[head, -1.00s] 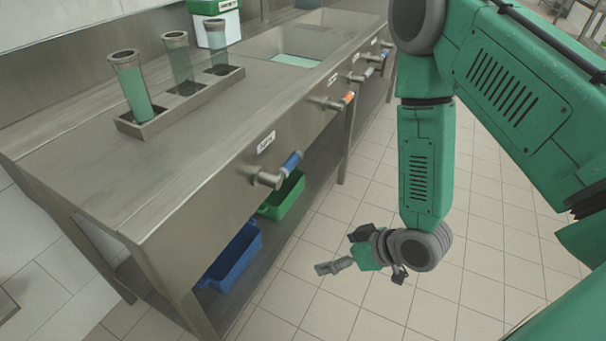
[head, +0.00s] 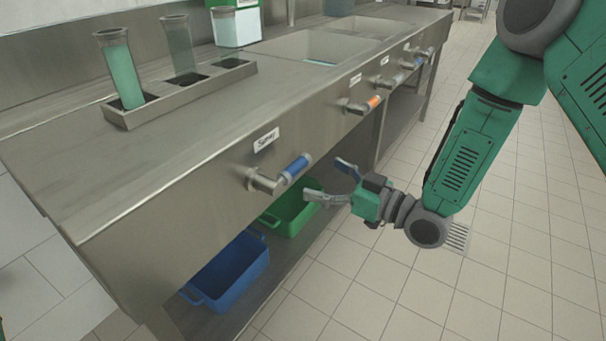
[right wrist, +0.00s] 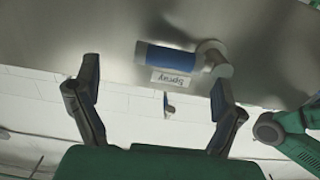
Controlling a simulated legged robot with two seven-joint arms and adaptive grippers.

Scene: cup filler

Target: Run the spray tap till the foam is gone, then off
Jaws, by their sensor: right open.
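The spray tap's blue handle (head: 297,168) sticks out from the steel counter's front, just below a label (head: 266,140). My right gripper (head: 328,181) is open and empty, just right of the handle. Its fingers point toward the tap; in the right wrist view (right wrist: 155,72) the handle appears between them, with no clear contact. A sink (head: 318,62) shows a little pale green at its bottom; I cannot tell whether this is foam. My left gripper is not in view.
An orange-handled tap (head: 372,102) and more taps line the counter front. A rack (head: 185,97) of tall glass tubes stands on top. A blue bin (head: 232,278) and green bin (head: 288,218) sit on the shelf below. The floor at right is clear.

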